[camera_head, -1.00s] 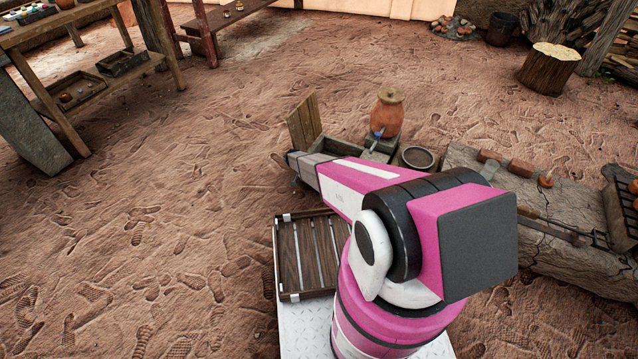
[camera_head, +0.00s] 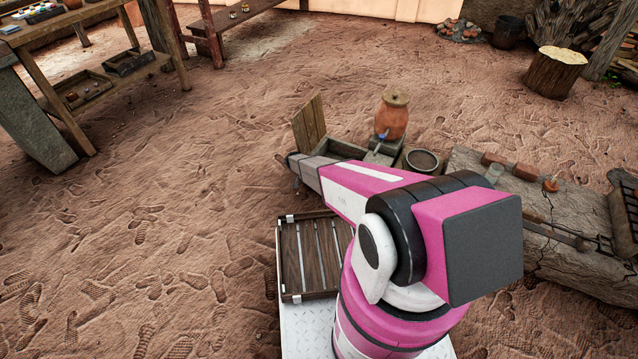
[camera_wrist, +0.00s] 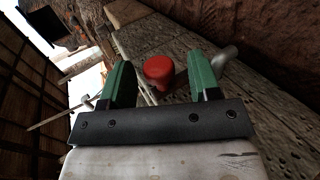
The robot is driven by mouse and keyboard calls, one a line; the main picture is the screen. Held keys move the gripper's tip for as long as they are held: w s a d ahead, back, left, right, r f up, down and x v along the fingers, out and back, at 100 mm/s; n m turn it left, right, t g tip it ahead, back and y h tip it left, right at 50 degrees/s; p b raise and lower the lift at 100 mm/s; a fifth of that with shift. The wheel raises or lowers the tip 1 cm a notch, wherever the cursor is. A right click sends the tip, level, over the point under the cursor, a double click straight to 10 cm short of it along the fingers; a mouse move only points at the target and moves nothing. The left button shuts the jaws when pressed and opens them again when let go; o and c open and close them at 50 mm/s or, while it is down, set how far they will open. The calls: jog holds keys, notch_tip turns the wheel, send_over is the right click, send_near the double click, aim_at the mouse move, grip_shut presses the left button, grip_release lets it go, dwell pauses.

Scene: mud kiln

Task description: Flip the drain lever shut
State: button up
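My gripper (camera_wrist: 158,63) shows in the wrist view with its two green fingers apart and nothing held between them. A red rounded knob (camera_wrist: 158,70) shows in the gap between the fingers, beyond them. A grey metal rod or spout (camera_wrist: 224,56) sticks out just right of the right finger, over a weathered plank (camera_wrist: 180,45). I cannot tell whether the red knob belongs to the drain lever or whether a finger touches it. In the head view my arm hides my fingers, and no red knob shows near the wooden trough (camera_head: 345,148).
A clay jar (camera_head: 391,117) with a small blue tap (camera_head: 382,136) stands behind the trough. A round bucket (camera_head: 422,161) sits right of it. An upright board (camera_head: 309,122) stands at its left. A stone bench (camera_head: 575,215) runs to the right. Open ground lies left.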

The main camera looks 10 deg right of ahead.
jog(key=v, duration=1.1)
dwell(0.4)
